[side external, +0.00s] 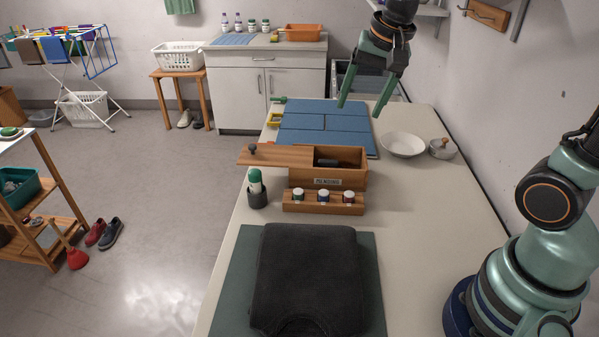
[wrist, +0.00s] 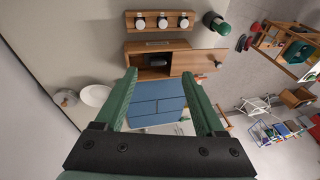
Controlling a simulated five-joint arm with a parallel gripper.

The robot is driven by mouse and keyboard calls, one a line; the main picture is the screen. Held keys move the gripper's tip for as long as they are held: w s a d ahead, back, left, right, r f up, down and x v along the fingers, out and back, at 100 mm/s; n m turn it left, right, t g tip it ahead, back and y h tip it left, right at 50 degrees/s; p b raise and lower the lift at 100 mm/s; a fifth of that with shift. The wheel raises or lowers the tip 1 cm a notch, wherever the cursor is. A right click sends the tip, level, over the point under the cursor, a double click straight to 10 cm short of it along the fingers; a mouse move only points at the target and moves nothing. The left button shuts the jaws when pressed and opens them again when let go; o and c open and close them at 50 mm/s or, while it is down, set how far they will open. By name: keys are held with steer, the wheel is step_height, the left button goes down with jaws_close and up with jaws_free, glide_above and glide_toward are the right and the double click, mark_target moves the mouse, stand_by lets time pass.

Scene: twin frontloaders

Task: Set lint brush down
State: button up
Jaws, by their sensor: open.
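My gripper (side external: 360,108) is open and empty, raised above the far part of the table over the blue panelled board (side external: 304,121). In the wrist view its green fingers (wrist: 160,76) stand wide apart with nothing between them. A dark object (side external: 325,162) lies inside the open wooden box (side external: 335,180); it also shows in the wrist view (wrist: 157,62). It may be the lint brush, but I cannot tell for sure. The box's lid (side external: 275,155) is slid out to the left.
A folded dark garment (side external: 306,280) lies on a green mat (side external: 369,270). A white bowl (side external: 403,144) and small pot (side external: 443,149) stand right.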

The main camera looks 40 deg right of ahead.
steer(key=s+a+f+n+t, duration=0.1)
steer(key=s+a+n+t, duration=0.1)
steer(key=s+n, duration=0.6)
steer(key=shift+s+n, duration=0.2)
steer(key=shift+n, duration=0.7)
steer(key=shift+a, duration=0.1)
